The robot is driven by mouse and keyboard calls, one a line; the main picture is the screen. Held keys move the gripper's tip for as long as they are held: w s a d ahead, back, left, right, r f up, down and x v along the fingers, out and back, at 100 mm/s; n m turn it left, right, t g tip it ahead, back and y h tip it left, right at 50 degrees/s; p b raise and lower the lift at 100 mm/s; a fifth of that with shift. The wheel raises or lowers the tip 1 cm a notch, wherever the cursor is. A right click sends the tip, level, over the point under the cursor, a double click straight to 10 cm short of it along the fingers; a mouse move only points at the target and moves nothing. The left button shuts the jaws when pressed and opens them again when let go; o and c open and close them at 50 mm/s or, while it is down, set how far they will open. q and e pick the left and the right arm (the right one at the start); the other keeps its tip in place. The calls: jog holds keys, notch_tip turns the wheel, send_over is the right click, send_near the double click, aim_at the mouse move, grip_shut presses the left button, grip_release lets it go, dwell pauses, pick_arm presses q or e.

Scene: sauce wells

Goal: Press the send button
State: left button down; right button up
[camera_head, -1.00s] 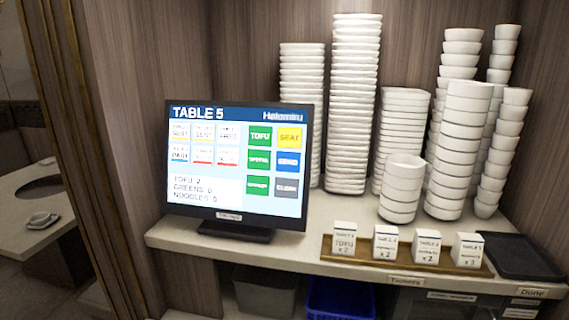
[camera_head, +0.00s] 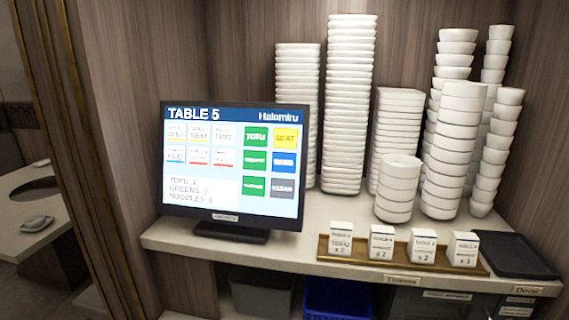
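A black-framed touch screen (camera_head: 232,165) stands on the counter, left of centre, headed TABLE 5. A blue button (camera_head: 284,162) sits in the screen's right column, under the yellow SEAT button (camera_head: 286,138). Its label is blurred now and looks like SEND in the earlier frame. A grey CLEAR button (camera_head: 283,188) is below it. Green buttons, the top one marked TOFU (camera_head: 256,137), run down the column to its left. The order box (camera_head: 198,190) lists tofu, greens and noodles. Neither of my grippers shows.
Tall stacks of white bowls (camera_head: 347,100) stand behind and right of the screen. A wooden tray (camera_head: 330,257) with several white ticket blocks (camera_head: 382,243) lies at the counter's front. A black tray (camera_head: 515,256) is at right. The counter (camera_head: 185,246) before the screen is clear.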

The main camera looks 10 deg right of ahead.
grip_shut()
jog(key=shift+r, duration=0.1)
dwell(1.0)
